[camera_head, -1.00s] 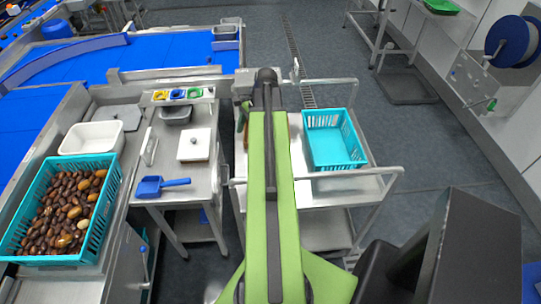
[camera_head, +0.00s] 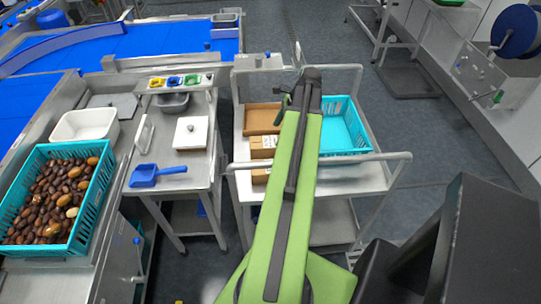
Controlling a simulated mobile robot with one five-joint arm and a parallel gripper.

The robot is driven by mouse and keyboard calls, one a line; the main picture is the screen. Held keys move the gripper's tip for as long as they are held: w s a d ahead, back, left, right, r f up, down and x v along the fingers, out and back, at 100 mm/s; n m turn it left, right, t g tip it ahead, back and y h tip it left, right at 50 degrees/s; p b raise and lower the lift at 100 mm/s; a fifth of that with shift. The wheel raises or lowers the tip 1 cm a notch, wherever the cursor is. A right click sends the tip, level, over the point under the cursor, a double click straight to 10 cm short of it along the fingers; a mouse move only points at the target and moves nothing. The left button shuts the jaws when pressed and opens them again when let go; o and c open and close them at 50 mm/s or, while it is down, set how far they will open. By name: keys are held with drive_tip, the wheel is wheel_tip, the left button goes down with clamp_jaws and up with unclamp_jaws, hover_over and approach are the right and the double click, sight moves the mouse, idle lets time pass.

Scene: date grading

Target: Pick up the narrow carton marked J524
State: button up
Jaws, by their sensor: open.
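Brown cardboard cartons stand on the left half of the metal cart. One is an open-looking, wider carton (camera_head: 264,117) at the back. A smaller carton (camera_head: 263,141) with a pale label sits in front of it, and another brown carton (camera_head: 261,176) shows lower down near the cart's front rail. The lettering is too small to read, so I cannot tell which is J524. My green arm reaches over the cart and covers the cartons' right sides. My gripper (camera_head: 285,101) is at its far end, mostly hidden by the arm, open, above the cart by the back carton.
A turquoise crate (camera_head: 352,148) stands on the cart's right half, partly behind my arm. The cart has a raised front rail (camera_head: 375,157).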

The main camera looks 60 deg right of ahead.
sight(272, 142)
drive_tip(key=b+x, duration=0.1)
drive_tip(key=x, duration=0.2)
drive_tip(key=shift+f+b, duration=0.25)
drive_tip(key=shift+b, duration=0.1)
drive_tip(key=b+x, duration=0.5)
drive_tip(key=shift+w+d+f, duration=0.1)
drive_tip(key=shift+w+f, duration=0.05)
drive_tip(key=shift+w, duration=0.05)
drive_tip(key=shift+r, duration=0.2)
drive_tip(key=c, duration=1.8)
